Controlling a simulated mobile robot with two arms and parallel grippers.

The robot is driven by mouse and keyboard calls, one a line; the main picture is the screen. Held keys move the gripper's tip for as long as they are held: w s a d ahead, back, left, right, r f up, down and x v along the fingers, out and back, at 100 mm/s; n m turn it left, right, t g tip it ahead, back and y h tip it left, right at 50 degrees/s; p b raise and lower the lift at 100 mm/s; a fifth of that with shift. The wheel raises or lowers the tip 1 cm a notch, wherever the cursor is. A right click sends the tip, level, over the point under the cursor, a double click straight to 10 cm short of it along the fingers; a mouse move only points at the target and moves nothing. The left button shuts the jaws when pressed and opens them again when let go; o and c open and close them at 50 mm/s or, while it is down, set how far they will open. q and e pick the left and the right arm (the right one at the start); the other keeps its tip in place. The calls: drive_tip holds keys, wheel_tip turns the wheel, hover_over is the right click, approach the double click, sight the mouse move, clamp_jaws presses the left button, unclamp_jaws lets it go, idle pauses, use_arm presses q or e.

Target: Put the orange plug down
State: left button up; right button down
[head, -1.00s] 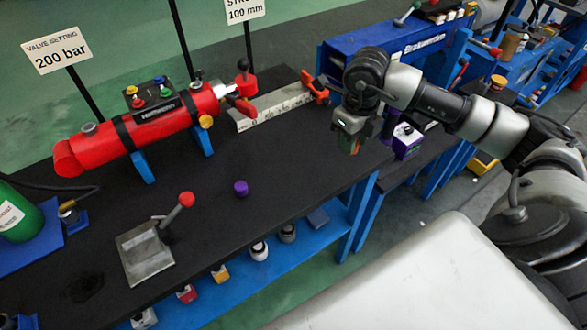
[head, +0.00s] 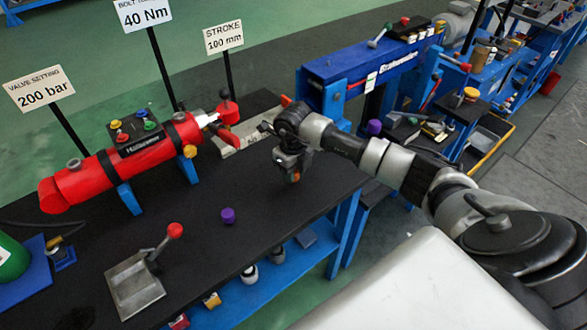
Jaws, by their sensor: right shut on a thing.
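My right gripper (head: 292,168) is over the right part of the black bench top (head: 260,185), pointing down. It is shut on the orange plug (head: 295,177), of which only a small orange bit shows below the fingers. The plug appears to be just above the bench top; I cannot tell whether it touches. My left gripper is not in view.
A purple plug (head: 228,215) stands on the bench, left of and nearer than my gripper. A red cylinder (head: 125,165) lies on blue supports behind. A grey plate with a red-knobbed lever (head: 136,283) is at front left. Bare bench lies between.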

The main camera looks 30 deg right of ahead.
drive_tip(key=shift+f, duration=0.15)
drive_tip(key=shift+f, duration=0.15)
drive_tip(key=c, duration=0.8)
unclamp_jaws()
drive_tip(key=shift+r, duration=0.35)
wheel_tip(320, 180, up, 12)
drive_tip(key=shift+f+b, duration=0.15)
drive_tip(key=shift+b, duration=0.7)
